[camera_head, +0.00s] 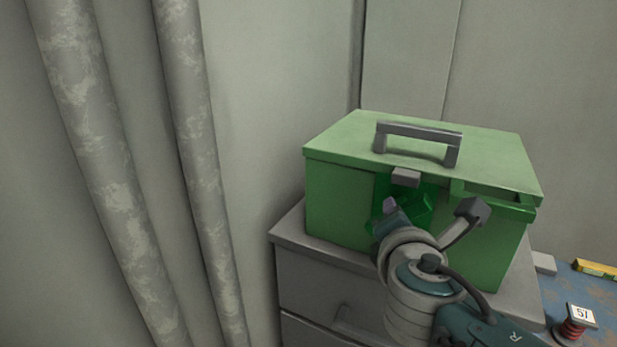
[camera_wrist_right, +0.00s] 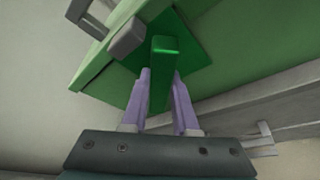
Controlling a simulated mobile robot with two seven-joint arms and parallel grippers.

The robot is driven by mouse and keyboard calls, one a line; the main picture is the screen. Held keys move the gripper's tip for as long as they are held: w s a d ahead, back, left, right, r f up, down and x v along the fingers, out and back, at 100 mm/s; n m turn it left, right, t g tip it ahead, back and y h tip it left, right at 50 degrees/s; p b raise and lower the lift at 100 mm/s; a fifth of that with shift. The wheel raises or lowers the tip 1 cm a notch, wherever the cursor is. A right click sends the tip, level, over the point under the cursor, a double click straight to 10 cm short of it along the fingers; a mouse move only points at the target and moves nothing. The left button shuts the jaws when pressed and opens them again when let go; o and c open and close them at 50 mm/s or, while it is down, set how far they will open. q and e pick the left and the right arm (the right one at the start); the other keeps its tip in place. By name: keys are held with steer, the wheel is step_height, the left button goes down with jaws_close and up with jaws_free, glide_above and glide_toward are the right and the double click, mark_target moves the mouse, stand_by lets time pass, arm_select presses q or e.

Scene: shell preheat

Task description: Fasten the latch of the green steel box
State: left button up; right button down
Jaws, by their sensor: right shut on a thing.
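The green steel box (camera_head: 337,205) stands on a grey drawer cabinet with its lid down and a grey handle (camera_head: 418,131) on top. A small grey catch (camera_head: 406,177) sits at the lid's front edge, and it also shows in the right wrist view (camera_wrist_right: 127,40). Below it is a darker green latch (camera_head: 421,207) on the box front. In the right wrist view the green latch bar (camera_wrist_right: 162,75) stands between the two purple fingers of my right gripper (camera_wrist_right: 161,92), which is shut on it. In the head view my right gripper (camera_head: 391,208) partly hides the latch. My left gripper is out of view.
The grey cabinet (camera_head: 310,270) has drawers with a handle (camera_head: 352,322). At the right, a blue worn surface holds a red spool-like item (camera_head: 573,330) with a number card and a yellow bar (camera_head: 597,269). Thick pipes (camera_head: 200,150) run down the wall at left.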

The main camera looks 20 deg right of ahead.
steer(key=shift+r+n+g+p, duration=0.25)
steer(key=shift+n+g+p, duration=0.15)
steer(key=shift+n+p, duration=0.3)
steer(key=shift+f+n+g+h+p, duration=0.1)
steer(key=shift+n+g+h+p, duration=0.2)
steer(key=shift+n+g+p, duration=0.45)
steer(key=shift+n+g+h, duration=0.35)
steer(key=shift+n+h, duration=0.05)
steer(key=shift+n, duration=0.55)
steer(key=shift+f+n+g+h, duration=0.15)
steer(key=shift+n+g+h, duration=0.15)
steer(key=shift+n, duration=0.4)
steer(key=c, duration=0.7)
jaws_free()
